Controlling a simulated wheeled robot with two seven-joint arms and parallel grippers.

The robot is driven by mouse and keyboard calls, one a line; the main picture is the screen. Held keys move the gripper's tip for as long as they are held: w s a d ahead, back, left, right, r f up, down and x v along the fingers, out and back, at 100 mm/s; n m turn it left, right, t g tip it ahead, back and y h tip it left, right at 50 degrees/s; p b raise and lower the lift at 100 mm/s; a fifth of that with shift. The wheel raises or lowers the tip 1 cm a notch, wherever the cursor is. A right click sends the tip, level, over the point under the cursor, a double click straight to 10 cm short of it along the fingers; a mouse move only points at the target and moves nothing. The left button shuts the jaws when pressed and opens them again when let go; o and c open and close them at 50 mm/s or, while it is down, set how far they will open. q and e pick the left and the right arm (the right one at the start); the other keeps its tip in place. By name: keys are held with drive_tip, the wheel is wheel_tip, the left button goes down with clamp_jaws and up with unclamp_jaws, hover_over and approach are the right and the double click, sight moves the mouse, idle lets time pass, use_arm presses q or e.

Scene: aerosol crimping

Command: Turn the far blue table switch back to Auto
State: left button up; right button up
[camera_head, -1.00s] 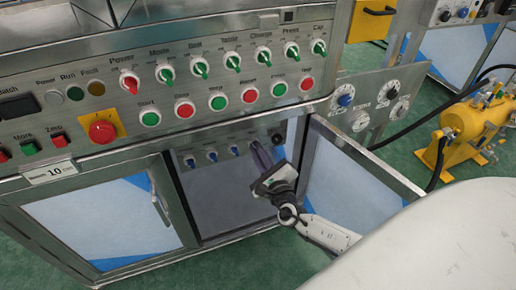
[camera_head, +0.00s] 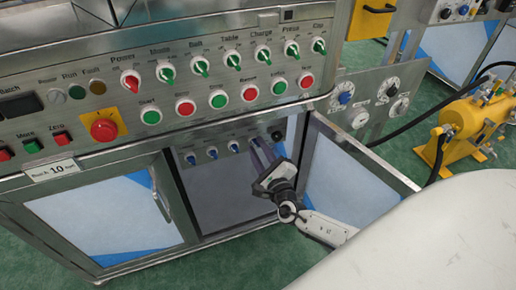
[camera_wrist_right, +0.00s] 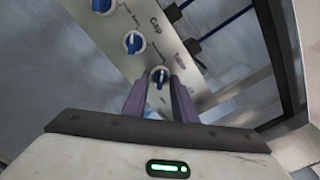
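A row of small blue switches sits on a panel inside the open cabinet bay; one is the left blue switch (camera_head: 190,159) and another the third blue switch (camera_head: 234,146) in the head view. In the right wrist view the far blue switch (camera_wrist_right: 160,77), near a label that seems to read Table, lies between the fingertips of my right gripper (camera_wrist_right: 160,82). The fingers stand apart on either side of it; contact cannot be made out. In the head view my right gripper (camera_head: 263,151) reaches into the bay and hides this switch. My left gripper is not in view.
An open cabinet door (camera_head: 355,185) stands just right of my right arm. Above is the control panel (camera_head: 210,85) with green and red knobs and buttons. A black knob (camera_head: 276,135) sits right of the fingers. A yellow pump (camera_head: 465,125) stands on the floor at right.

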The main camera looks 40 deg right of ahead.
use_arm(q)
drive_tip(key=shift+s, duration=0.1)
use_arm(e)
drive_tip(key=shift+r, duration=0.1)
use_arm(q)
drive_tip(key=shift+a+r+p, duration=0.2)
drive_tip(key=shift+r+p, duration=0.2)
drive_tip(key=shift+p, duration=0.7)
use_arm(e)
drive_tip(key=v, duration=1)
drive_tip(key=shift+s, duration=0.15)
